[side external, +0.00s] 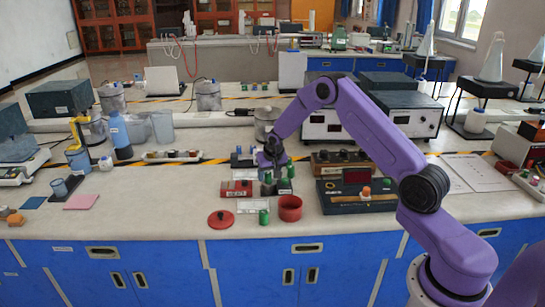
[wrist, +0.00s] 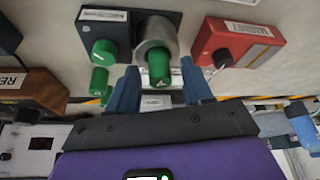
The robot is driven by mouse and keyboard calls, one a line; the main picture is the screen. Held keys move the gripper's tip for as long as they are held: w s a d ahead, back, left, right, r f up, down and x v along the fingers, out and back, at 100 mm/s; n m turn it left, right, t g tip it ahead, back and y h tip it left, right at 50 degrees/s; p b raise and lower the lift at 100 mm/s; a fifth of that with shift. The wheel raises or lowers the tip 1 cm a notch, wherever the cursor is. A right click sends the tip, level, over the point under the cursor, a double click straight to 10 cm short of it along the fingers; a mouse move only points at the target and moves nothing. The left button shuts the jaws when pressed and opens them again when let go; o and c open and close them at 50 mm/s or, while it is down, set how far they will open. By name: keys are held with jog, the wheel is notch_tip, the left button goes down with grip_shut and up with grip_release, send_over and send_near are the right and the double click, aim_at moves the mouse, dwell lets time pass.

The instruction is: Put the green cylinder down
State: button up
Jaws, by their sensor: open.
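In the wrist view a green cylinder (wrist: 158,66) stands in front of a grey metal cylinder (wrist: 156,35), between the two blue fingers of my gripper (wrist: 162,88). The fingers are apart, with gaps on both sides of it. Another green piece (wrist: 103,52) is to the left, by a dark block (wrist: 120,22). In the side view my gripper (side external: 272,160) is low over the bench, above a green cylinder (side external: 268,178). A further green cylinder (side external: 263,217) stands near the front edge. The exact contact under the fingers is hidden.
A red box (side external: 236,188) is left of my gripper; a red bowl (side external: 289,209) and red lid (side external: 221,219) are in front. A dark device with a red display (side external: 357,178) stands to the right.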

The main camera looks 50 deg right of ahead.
jog(key=v, duration=1.7)
jog(key=s+a+r+n+y, duration=0.15)
jog(key=s+a+n, duration=0.35)
jog(key=a, duration=0.6)
jog(key=s+a+r+n+g+y, duration=0.1)
jog(key=s+a+n, duration=0.35)
jog(key=s, duration=0.75)
jog(key=s+a+r+n+g, duration=0.15)
jog(key=s+a+n, duration=0.35)
jog(key=s, duration=0.7)
jog(key=s+d+f+n+g, duration=0.1)
jog(key=s+n, duration=0.2)
jog(key=s, duration=0.8)
jog(key=shift+o, duration=0.6)
jog(key=shift+s+d+n, duration=0.25)
jog(key=shift+s+d, duration=0.05)
